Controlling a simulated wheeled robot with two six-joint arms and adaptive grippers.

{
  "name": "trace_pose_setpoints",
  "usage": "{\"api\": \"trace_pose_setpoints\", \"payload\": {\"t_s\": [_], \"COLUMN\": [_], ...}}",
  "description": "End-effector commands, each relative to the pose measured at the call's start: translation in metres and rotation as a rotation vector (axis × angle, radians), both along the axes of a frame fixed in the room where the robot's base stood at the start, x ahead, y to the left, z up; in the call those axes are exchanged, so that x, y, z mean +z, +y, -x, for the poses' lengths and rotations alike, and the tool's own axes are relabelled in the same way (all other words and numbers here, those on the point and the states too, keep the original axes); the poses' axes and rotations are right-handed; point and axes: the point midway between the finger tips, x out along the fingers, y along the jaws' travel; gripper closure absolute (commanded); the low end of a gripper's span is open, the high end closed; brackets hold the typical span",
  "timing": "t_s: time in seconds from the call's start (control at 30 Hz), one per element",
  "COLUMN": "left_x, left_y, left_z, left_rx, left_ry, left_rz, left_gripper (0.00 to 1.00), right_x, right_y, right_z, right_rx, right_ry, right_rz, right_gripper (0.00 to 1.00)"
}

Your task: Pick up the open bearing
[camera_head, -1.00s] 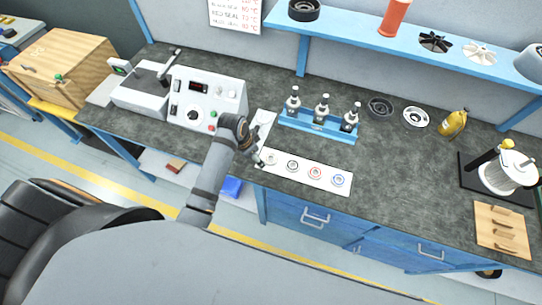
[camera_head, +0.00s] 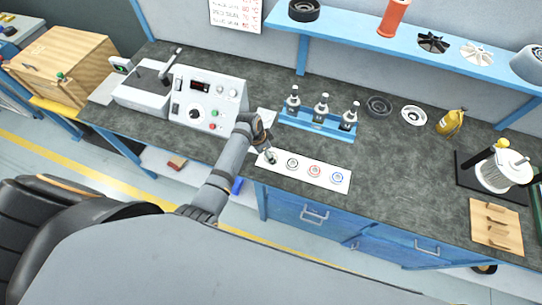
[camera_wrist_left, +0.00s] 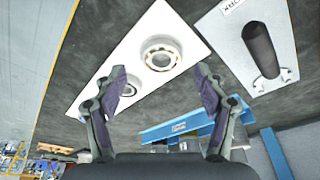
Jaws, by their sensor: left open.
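The open bearing (camera_wrist_left: 160,53), a metal ring with its balls showing, lies flat on a white strip (camera_wrist_left: 135,38) in the left wrist view. In the head view the gripper mostly hides it at the strip's left end. My left gripper (camera_wrist_left: 160,82) is open and empty. Its fingers are spread above the strip, with the bearing a little beyond the gap between the fingertips; contact is not visible. A second bearing (camera_wrist_left: 128,88) is partly hidden by a finger. My right gripper is not in view.
Black (camera_head: 292,163), red (camera_head: 315,171) and blue (camera_head: 338,178) ringed bearings lie along the strip. A blue rack of bottles (camera_head: 318,125) stands behind. A control box (camera_head: 205,98) is left. A light plate with a dark cylinder (camera_wrist_left: 260,48) lies beside the strip.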

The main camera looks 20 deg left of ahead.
Motion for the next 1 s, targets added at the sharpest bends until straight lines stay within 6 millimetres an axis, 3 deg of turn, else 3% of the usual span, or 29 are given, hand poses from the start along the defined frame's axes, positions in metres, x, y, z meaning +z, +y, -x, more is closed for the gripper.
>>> {"api": "trace_pose_setpoints", "payload": {"t_s": [0.2,0.47,0.9,1.0], "left_x": [-0.027,-0.030,-0.030,-0.030], "left_y": [-0.004,-0.005,-0.005,-0.005], "left_z": [-0.005,-0.006,-0.005,-0.006], "left_rx": [0.000,0.000,0.000,0.000], "left_ry": [0.001,-0.001,-0.001,-0.001], "left_rz": [-0.001,-0.001,-0.001,0.000], "left_gripper": [0.28,0.28,0.88,0.90], "right_x": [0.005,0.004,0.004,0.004], "right_y": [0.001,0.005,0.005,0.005], "right_z": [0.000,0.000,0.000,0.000], "right_rx": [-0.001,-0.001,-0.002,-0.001], "right_ry": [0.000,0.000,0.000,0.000], "right_rz": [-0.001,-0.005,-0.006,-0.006], "right_gripper": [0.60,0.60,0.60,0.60]}}
